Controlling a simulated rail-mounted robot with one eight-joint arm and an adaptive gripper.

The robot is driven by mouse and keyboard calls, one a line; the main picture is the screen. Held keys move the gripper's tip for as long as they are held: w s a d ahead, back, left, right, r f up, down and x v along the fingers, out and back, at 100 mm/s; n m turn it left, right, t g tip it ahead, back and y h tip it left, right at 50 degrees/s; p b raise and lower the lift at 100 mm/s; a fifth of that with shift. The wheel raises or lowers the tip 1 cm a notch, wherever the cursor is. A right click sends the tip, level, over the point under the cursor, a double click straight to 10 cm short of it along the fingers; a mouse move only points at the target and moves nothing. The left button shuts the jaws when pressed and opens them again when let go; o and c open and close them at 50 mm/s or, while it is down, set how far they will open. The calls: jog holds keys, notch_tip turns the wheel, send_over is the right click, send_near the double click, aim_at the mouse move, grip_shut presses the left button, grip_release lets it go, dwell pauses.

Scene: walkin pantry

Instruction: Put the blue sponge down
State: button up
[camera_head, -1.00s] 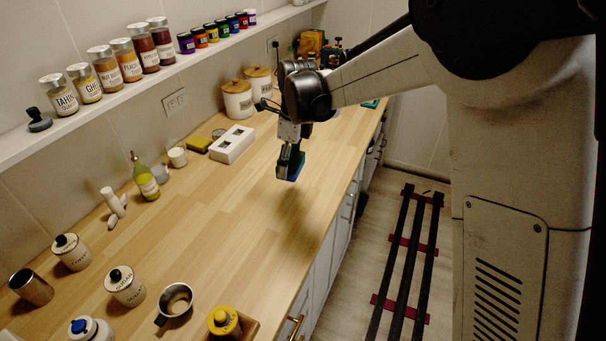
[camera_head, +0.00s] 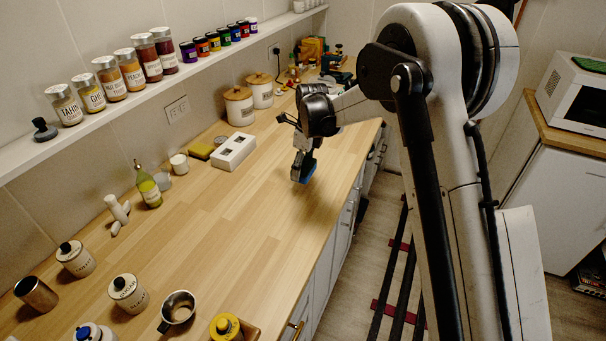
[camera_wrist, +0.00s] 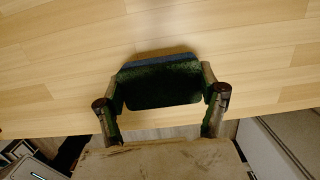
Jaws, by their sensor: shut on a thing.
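The blue sponge (camera_head: 303,176) hangs at the end of my gripper (camera_head: 302,164) above the wooden counter, near its front edge. In the wrist view the sponge (camera_wrist: 160,82) shows a dark green face and a thin blue edge. It sits between the two fingers of my gripper (camera_wrist: 162,100), which are shut on its left and right ends. The counter (camera_wrist: 75,60) lies beneath it, with a soft shadow by the sponge. I cannot tell how large the gap to the counter is.
A white box with two dark openings (camera_head: 233,152) and a yellow sponge (camera_head: 199,151) lie left of my gripper. White canisters (camera_head: 239,106) stand behind along the wall. Jars and a metal cup (camera_head: 178,307) stand at the near end. The middle of the counter is clear.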

jog(key=shift+f+p, duration=0.35)
jog(key=shift+f, duration=1.7)
jog(key=shift+f, duration=0.15)
jog(key=o, duration=1.6)
jog(key=shift+c, duration=0.2)
